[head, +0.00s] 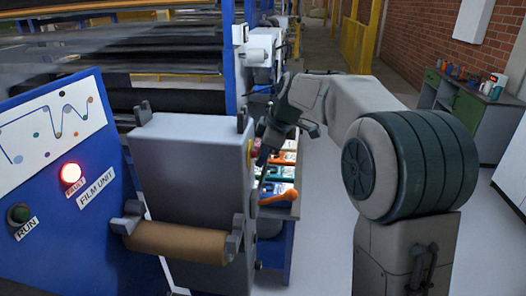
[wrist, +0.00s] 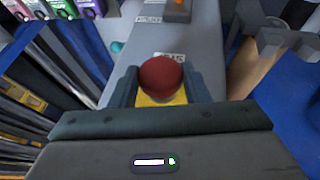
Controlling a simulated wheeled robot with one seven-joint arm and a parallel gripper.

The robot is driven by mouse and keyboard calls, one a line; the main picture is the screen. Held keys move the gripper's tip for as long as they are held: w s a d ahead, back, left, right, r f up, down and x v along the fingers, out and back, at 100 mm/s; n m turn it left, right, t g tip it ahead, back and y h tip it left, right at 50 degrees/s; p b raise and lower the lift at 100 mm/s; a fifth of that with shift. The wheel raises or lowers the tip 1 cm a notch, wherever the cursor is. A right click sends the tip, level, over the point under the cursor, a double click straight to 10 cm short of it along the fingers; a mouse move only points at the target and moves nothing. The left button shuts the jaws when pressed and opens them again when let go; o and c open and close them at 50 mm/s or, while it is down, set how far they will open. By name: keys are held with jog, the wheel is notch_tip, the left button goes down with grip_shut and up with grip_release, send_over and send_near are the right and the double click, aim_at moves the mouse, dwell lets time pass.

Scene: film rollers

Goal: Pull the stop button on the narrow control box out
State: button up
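The stop button is a round red mushroom head (wrist: 160,78) on a yellow plate in the middle of the wrist view. It also shows in the head view as a small red and yellow spot (head: 254,148), partly hidden by my gripper. It sits on the narrow grey control box (head: 250,185), whose labelled face (wrist: 172,52) shows in the wrist view. My gripper (head: 262,140) is at the button. In the wrist view its dark fingers stand apart, one on each side of the red head. I cannot tell whether they touch it.
A blue panel (head: 70,215) with a lit red lamp (head: 71,174) and a green RUN button (head: 20,213) stands at left. A brown roller (head: 177,241) is mounted low on the grey machine housing. An orange-handled item (head: 278,197) lies on a bench beyond. Floor is clear at right.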

jog(key=shift+s+d+f+b, duration=0.1)
jog(key=shift+d+b, duration=0.6)
jog(key=shift+c, duration=0.2)
jog(key=o, duration=1.4)
jog(key=shift+d, duration=0.1)
jog(key=b+v, duration=0.1)
jog(key=v, duration=1.3)
